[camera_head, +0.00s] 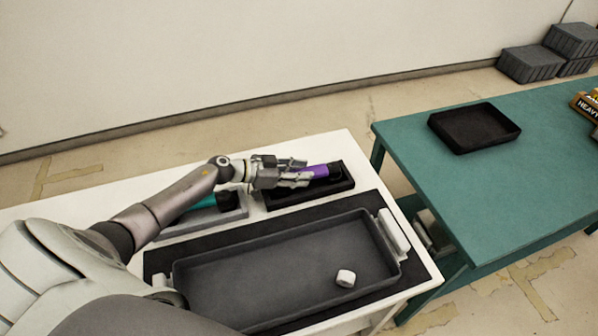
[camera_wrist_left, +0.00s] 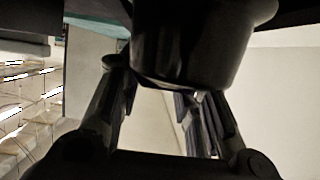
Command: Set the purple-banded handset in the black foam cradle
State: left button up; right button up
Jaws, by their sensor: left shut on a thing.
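The purple-banded handset (camera_head: 319,171) shows a purple band and a black end at the back of the white table. My left gripper (camera_head: 298,173) is shut on it from the left. The handset is over or in the black foam cradle (camera_head: 283,200); I cannot tell whether it touches the cradle's floor. In the left wrist view, a dark rounded end of the handset (camera_wrist_left: 205,45) sits at my left gripper's fingers (camera_wrist_left: 160,95), and no purple shows. My right gripper is not in view.
A grey cradle (camera_head: 240,213) with a teal-banded handset (camera_head: 205,202) lies left of the black one. In front, a large dark tray (camera_head: 270,270) holds a small white piece (camera_head: 346,278). A green table (camera_head: 480,200) with a black tray (camera_head: 474,127) stands at right, across a gap.

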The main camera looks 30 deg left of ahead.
pick_arm(q)
jog(key=o, duration=0.9)
jog(key=shift+s+a+r+p, duration=0.3)
jog(key=shift+s+a+p, duration=0.15)
jog(key=shift+p, duration=0.1)
jog(key=shift+p+v, duration=1.2)
jog(key=shift+v, duration=0.8)
jog(key=p+v, duration=0.3)
jog(key=v, duration=0.2)
jog(key=shift+s+a, duration=0.1)
jog(key=shift+s, duration=0.15)
